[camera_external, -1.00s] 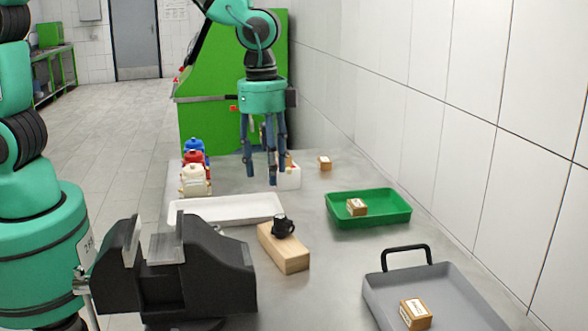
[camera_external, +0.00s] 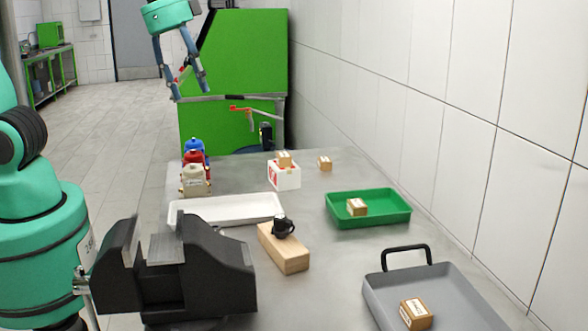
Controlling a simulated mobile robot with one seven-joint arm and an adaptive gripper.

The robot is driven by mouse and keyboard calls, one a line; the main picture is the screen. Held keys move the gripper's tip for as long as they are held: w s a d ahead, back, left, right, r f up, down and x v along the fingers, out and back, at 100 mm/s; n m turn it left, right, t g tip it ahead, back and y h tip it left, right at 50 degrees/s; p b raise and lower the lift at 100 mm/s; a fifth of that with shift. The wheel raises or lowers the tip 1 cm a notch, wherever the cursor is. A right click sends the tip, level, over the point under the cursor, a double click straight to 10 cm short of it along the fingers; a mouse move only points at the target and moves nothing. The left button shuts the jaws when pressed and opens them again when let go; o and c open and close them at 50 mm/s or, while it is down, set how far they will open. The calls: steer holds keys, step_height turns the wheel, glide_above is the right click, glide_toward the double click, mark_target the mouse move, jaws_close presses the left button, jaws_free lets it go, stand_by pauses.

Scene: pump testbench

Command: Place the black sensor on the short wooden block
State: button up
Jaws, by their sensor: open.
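The black sensor (camera_external: 283,227) sits on top of the short wooden block (camera_external: 286,255) near the middle of the grey table. It rests toward the block's far part, with bare wood in front of it. My gripper (camera_external: 188,92) is open and empty, high up at the top left, well away from the sensor and block. Its fingers point down in front of the green machine.
A white tray (camera_external: 225,217) lies behind the block, a green tray (camera_external: 342,220) to its right, and a grey handled tray (camera_external: 452,293) at front right. A black vise (camera_external: 200,275) stands front left. Bottles (camera_external: 194,166) and a white box (camera_external: 284,175) stand farther back.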

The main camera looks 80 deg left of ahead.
steer(key=s+a+r+n+t, duration=0.1)
steer(key=s+a+r+n, duration=0.1)
steer(key=s, duration=0.5)
steer(key=s+a+r+n+t, duration=0.1)
steer(key=s+a+r+n, duration=0.1)
steer(key=s, duration=0.6)
steer(key=shift+a+n, duration=0.5)
steer(key=shift+a, duration=0.15)
steer(key=shift+w+d+f, duration=0.15)
steer(key=shift+d+f, duration=0.1)
steer(key=shift+d, duration=0.15)
steer(key=shift+w, duration=0.1)
